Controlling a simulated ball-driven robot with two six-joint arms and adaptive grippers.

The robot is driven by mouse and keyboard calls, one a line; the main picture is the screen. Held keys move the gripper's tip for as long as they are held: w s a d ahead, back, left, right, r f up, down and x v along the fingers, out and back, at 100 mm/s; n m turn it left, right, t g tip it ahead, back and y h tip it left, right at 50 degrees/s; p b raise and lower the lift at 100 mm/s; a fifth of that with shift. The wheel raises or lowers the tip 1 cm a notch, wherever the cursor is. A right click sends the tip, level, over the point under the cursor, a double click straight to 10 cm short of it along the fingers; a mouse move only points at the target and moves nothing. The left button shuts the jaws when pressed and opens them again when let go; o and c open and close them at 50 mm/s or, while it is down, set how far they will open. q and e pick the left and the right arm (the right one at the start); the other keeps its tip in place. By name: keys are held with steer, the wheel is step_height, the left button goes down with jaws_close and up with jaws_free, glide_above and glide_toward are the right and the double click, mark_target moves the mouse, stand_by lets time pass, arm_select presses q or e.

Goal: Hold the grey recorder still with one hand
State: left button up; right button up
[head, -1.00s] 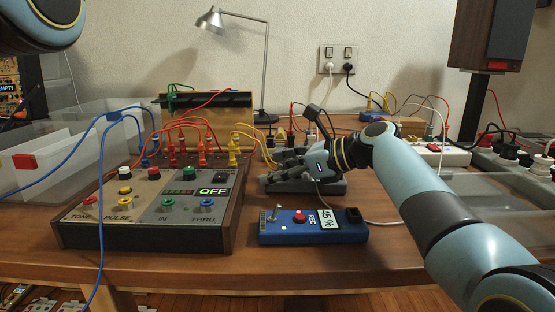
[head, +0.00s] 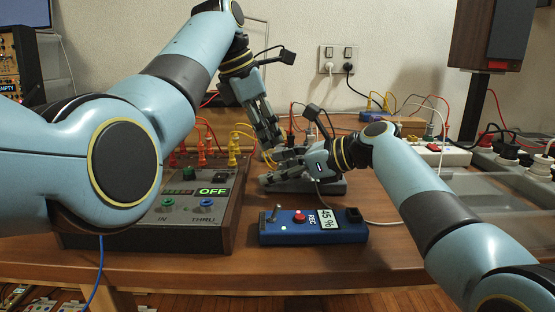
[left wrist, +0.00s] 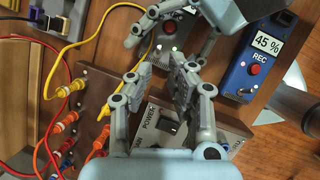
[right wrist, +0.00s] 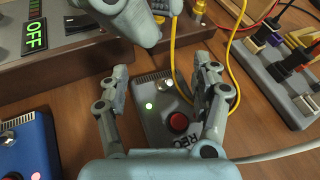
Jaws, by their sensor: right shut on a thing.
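The grey recorder (head: 325,187) lies on the table behind the blue recorder. In the right wrist view the grey recorder (right wrist: 158,122) shows a red button, a lit green light and a metal toggle. My left gripper (head: 268,135) hangs above and just left of the recorder's far end, fingers pointing down. In the left wrist view (left wrist: 160,72) its fingers are apart with nothing between them. My right gripper partly hides the recorder.
The blue recorder (head: 288,233) lies in front. A panel box (head: 232,205) reading OFF stands left, partly hidden by my left arm. A yellow cable (right wrist: 177,50) runs close to the grey recorder's far end. Power strips (head: 440,153) stand right. The front table edge is clear.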

mark_target(278, 168)
arm_select(q)
steer(key=x, duration=0.6)
steer(key=shift+w+d+f, duration=0.1)
steer(key=shift+d+f, duration=0.05)
steer(key=shift+f, duration=0.2)
steer(key=shift+c, duration=0.4)
jaws_close()
